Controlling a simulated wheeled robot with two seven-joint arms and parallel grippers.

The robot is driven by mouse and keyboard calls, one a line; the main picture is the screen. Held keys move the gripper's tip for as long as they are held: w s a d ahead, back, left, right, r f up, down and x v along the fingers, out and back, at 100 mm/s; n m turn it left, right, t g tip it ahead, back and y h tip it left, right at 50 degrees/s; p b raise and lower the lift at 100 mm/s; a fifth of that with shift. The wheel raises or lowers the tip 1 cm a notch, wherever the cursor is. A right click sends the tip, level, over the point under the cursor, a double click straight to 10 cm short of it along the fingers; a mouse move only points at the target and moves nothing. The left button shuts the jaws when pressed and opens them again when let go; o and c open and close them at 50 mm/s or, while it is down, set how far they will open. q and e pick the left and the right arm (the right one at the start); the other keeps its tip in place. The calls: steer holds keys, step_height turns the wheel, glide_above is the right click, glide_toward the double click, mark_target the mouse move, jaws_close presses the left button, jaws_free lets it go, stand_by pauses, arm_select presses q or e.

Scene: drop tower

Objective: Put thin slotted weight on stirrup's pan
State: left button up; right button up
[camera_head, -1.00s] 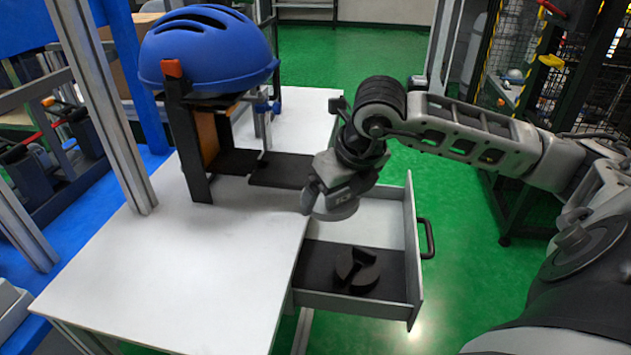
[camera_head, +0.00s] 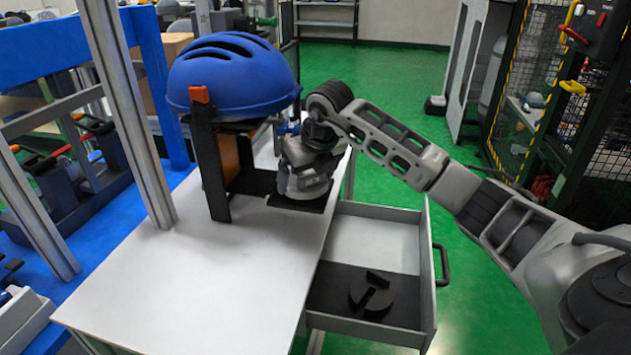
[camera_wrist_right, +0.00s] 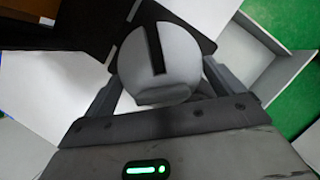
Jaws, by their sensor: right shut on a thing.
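A light grey slotted weight (camera_wrist_right: 182,66) sits between the fingers of my right gripper (camera_wrist_right: 155,88), which is shut on it. Its dark slot faces away from the palm in the right wrist view. In the head view, my right gripper (camera_head: 305,187) is over the black plate that looks like the stirrup's pan (camera_head: 298,204). The pan (camera_wrist_right: 152,10) also shows beyond the weight in the right wrist view. My gripper hides much of the pan and stirrup, and I cannot tell whether the weight touches the pan. My left gripper is not in view.
A blue helmet (camera_head: 232,75) rests on the drop tower's black stand (camera_head: 208,160). The white table top (camera_head: 205,275) is clear at the front. A metal post (camera_head: 128,120) stands at left.

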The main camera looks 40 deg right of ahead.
steer(key=shift+w+f, duration=0.25)
steer(key=shift+w, duration=0.35)
steer(key=shift+f, duration=0.35)
steer(key=o, duration=1.4)
steer(key=shift+s+f, duration=0.1)
steer(key=shift+f, duration=0.05)
steer(key=shift+o, duration=0.2)
